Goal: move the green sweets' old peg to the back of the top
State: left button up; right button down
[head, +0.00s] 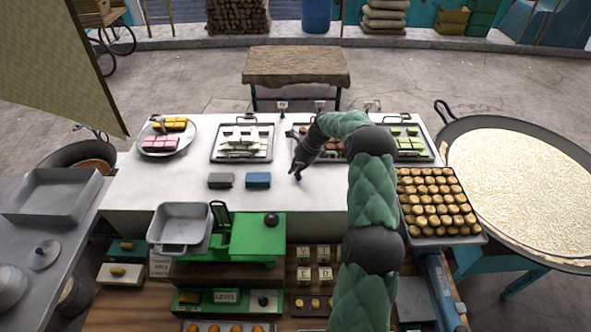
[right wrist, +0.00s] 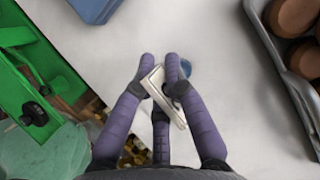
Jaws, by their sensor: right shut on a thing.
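My right gripper (head: 297,172) hangs low over the bare middle of the white counter top (head: 310,195). In the right wrist view its purple fingers (right wrist: 158,85) are closed around a small cream peg (right wrist: 176,113), held tilted. In the head view the gripper hides the peg. The green sweets (head: 408,143) lie on a tray at the right of the top, partly behind my right arm. Small pegs, such as the left one (head: 282,104), stand along the back edge of the top. My left gripper is not in view.
Trays of white sweets (head: 242,142) and brown sweets (head: 304,140) stand behind the gripper. A grey block (head: 221,180) and a blue block (head: 257,180) lie to its left. A green scale (head: 255,238) stands in front. The counter between is bare.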

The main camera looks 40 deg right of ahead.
jog(key=c, duration=1.3)
grip_release()
jog(key=shift+f, duration=0.15)
pick_arm(q)
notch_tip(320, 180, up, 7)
jog(key=p, duration=0.7)
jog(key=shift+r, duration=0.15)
pick_arm(e)
jog(key=shift+v, duration=6.15)
jog(key=shift+w+a, duration=0.1)
